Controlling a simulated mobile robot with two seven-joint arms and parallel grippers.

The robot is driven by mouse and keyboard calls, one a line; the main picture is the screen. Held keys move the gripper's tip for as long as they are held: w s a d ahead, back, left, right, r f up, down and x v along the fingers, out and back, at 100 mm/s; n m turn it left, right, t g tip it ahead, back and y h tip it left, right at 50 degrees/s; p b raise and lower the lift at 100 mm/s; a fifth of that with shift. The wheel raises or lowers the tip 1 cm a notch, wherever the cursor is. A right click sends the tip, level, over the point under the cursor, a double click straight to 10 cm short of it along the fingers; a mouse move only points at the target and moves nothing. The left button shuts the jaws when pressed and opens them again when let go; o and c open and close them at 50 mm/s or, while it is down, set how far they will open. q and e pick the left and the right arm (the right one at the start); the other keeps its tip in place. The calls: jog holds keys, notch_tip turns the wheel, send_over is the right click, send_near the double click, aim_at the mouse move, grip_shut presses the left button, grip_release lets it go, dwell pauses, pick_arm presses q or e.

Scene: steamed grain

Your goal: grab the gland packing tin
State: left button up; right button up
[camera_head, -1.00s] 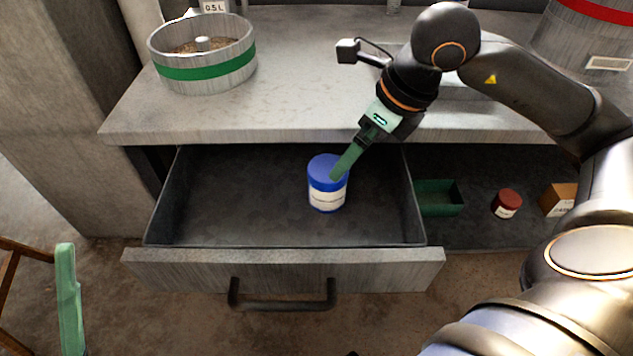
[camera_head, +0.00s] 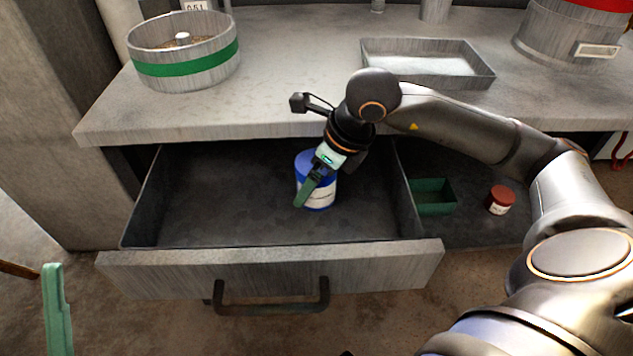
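A white tin with a blue lid (camera_head: 325,194) stands upright in the open drawer (camera_head: 270,272); its label is too small to read. My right gripper (camera_head: 306,194) reaches down over the tin. One green finger crosses its front left side, and the other finger is hidden. I cannot tell whether the fingers touch the tin or how wide they are. One green finger, apparently of my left gripper (camera_head: 58,310), shows at the lower left, away from the drawer.
A red-lidded tin (camera_head: 501,199) and a green open box (camera_head: 433,196) sit on the shelf right of the drawer. The worktop above holds a green-banded tub (camera_head: 187,62) and a shallow metal tray (camera_head: 428,80). The rest of the drawer is empty.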

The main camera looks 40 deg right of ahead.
jog(key=c, duration=1.3)
jog(key=shift+r, duration=0.1)
jog(key=shift+c, duration=0.6)
jog(key=shift+r, duration=0.1)
